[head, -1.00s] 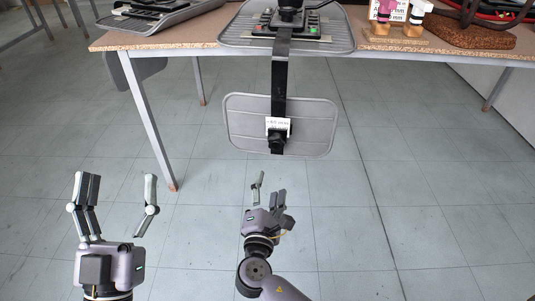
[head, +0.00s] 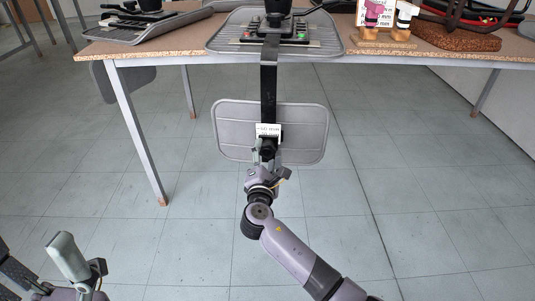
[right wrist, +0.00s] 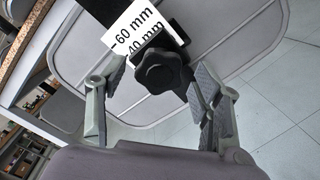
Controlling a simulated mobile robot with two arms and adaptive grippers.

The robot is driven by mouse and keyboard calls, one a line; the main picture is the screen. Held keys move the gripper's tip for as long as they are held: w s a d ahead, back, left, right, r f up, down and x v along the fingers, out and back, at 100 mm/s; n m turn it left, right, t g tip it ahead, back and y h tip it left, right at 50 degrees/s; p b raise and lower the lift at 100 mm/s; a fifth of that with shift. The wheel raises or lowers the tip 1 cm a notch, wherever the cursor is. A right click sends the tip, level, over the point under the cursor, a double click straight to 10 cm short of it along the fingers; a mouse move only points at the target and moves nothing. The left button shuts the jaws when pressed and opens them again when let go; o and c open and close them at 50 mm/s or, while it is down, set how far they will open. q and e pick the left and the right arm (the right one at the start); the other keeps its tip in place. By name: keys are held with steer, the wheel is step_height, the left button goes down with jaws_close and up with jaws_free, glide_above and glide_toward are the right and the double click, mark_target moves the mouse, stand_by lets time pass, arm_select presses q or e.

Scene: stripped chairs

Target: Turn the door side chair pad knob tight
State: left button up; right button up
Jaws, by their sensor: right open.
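A grey chair pad (head: 300,132) hangs upright on a black strip (head: 269,85) below the table edge. Its black lobed knob (right wrist: 162,72) sits under a white label (right wrist: 135,30) marked in mm. My right gripper (right wrist: 155,88) is open, with one finger left of the knob and the others right of it. The right fingers are close to the knob; I cannot tell if they touch it. In the head view my right gripper (head: 268,160) partly covers the knob. My left gripper (head: 40,258) is open and empty, low at the left, partly cut off.
The table (head: 400,54) holds the grey seat (head: 222,40) above the pad, another grey seat (head: 130,34) at the left and small figures (head: 386,18). A table leg (head: 140,135) stands left of the pad. The floor below is clear.

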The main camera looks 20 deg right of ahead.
steer(key=shift+x, duration=1.1)
steer(key=shift+c, duration=0.5)
steer(key=c, duration=1.1)
